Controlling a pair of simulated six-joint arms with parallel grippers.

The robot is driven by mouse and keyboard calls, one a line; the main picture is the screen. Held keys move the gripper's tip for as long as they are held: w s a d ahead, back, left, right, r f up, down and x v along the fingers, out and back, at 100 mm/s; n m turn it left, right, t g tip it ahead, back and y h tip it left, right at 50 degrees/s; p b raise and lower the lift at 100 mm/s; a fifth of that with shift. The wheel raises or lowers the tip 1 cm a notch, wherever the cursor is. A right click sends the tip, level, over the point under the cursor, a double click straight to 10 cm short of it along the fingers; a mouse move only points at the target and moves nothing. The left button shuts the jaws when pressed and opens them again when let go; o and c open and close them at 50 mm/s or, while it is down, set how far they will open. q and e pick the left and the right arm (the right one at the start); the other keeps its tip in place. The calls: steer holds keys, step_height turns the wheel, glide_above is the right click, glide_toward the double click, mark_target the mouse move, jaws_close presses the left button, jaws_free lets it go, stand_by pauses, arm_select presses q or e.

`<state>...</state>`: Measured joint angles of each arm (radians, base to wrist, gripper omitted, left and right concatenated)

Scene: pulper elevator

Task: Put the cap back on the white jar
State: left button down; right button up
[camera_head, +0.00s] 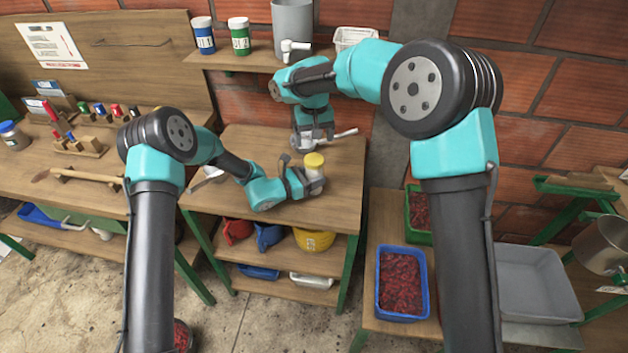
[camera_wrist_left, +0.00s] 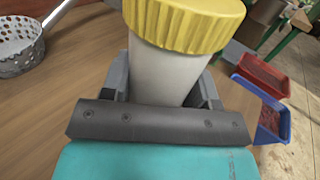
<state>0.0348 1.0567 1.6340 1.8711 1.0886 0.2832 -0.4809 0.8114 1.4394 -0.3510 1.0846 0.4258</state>
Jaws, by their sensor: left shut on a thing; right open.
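The white jar (camera_head: 314,174) is held upright between the fingers of my left gripper (camera_head: 305,178), over the middle table (camera_head: 345,190). It fills the space between the fingers in the left wrist view (camera_wrist_left: 160,75). The yellow ribbed cap (camera_head: 314,159) sits on top of the jar; it also shows in the left wrist view (camera_wrist_left: 190,22). Whether it is screwed tight I cannot tell.
The strainer's perforated bowl (camera_wrist_left: 18,48) is at left in the wrist view. A shelf (camera_head: 255,58) behind holds a blue jar (camera_head: 203,36), a green jar (camera_head: 239,38) and a grey container (camera_head: 292,22). A blue crate (camera_head: 381,285) of red cherries stands lower right.

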steer(key=n, duration=3.5)
steer(key=shift+n, duration=0.4)
steer(key=shift+f, duration=0.1)
